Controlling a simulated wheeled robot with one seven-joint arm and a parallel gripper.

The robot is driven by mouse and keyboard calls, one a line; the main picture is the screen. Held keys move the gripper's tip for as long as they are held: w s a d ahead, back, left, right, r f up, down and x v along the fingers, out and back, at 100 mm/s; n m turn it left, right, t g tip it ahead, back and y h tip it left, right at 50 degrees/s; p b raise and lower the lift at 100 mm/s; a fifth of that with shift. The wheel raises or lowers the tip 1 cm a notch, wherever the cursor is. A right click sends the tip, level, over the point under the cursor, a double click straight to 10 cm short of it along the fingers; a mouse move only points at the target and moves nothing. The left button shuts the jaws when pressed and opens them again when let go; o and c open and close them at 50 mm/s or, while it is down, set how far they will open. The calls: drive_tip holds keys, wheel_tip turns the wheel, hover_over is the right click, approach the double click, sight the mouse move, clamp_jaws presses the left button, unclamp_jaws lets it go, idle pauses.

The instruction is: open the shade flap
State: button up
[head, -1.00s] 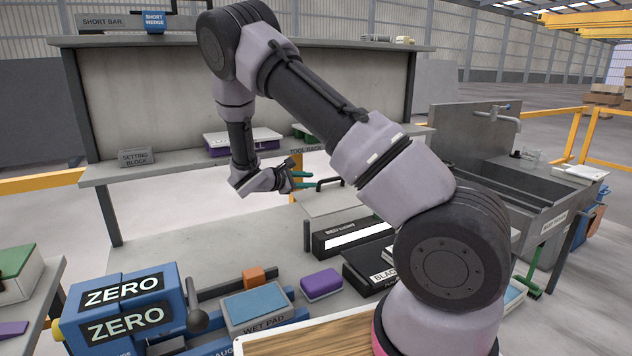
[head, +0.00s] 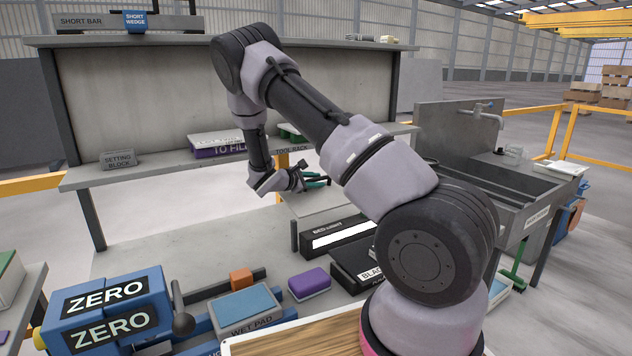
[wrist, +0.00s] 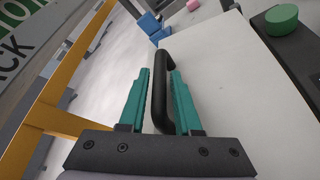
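A pale flat panel (wrist: 225,75), which looks like the shade flap, carries a black bar handle (wrist: 164,65). In the head view the panel (head: 322,203) lies below the tool rack shelf, partly behind my arm. My gripper (wrist: 158,85) has teal fingers on either side of the handle, with the handle running between them and past their tips. The fingers look apart, with thin gaps beside the handle; contact is not clear. In the head view my gripper (head: 316,180) is small and hides most of the handle.
A yellow post (wrist: 62,85) stands close left of my gripper in the wrist view. A black box (head: 340,236) and a purple block (head: 309,284) sit on the bench below. A blue ZERO box (head: 108,310) is at front left. A sink (head: 500,185) stands right.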

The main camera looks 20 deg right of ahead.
clamp_jaws()
idle(1.3)
